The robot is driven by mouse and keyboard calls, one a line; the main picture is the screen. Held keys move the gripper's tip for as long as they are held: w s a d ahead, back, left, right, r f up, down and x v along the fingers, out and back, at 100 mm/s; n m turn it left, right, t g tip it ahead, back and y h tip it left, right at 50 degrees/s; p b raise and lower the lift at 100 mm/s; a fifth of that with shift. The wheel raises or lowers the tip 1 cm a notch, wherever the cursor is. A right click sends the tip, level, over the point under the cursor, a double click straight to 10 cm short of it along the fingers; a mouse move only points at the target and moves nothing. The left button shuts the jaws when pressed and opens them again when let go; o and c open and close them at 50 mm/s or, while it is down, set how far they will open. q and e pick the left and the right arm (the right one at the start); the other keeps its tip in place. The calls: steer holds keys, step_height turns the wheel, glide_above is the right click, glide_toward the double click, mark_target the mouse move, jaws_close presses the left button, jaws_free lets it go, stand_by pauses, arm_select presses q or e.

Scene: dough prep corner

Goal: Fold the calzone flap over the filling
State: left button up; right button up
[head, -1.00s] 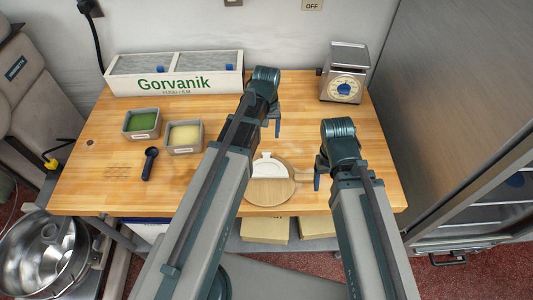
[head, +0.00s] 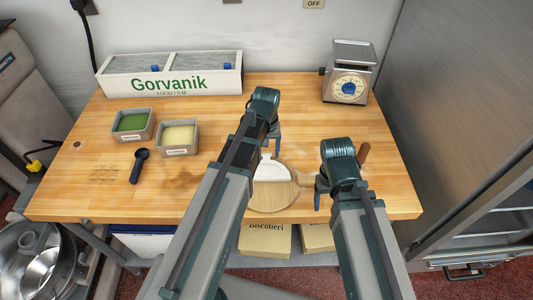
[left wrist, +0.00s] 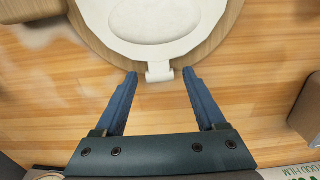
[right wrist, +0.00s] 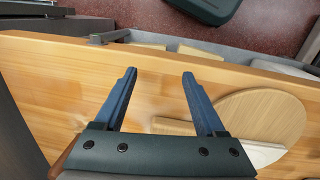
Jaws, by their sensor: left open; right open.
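The white dough (head: 272,173) lies as a half-round on the far half of a round wooden board (head: 268,200). In the left wrist view the dough (left wrist: 155,22) has a raised rim and a small tab (left wrist: 160,71) at its edge. My left gripper (head: 273,143) is open and empty at the dough's far side, its fingers (left wrist: 160,72) on either side of the tab, apart from it. My right gripper (head: 318,192) is open and empty beside the board's handle (head: 306,180). In the right wrist view its fingers (right wrist: 160,75) point toward the table's front edge. I see no filling.
Tubs with green (head: 133,122) and pale yellow (head: 178,136) contents and a dark scoop (head: 139,166) are at left. A Gorvanik box (head: 170,84) and a scale (head: 348,75) stand at the back. A brown handle-like object (head: 363,152) shows behind my right gripper.

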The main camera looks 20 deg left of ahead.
arm_select(q)
jaws_close()
stand_by(1.4)
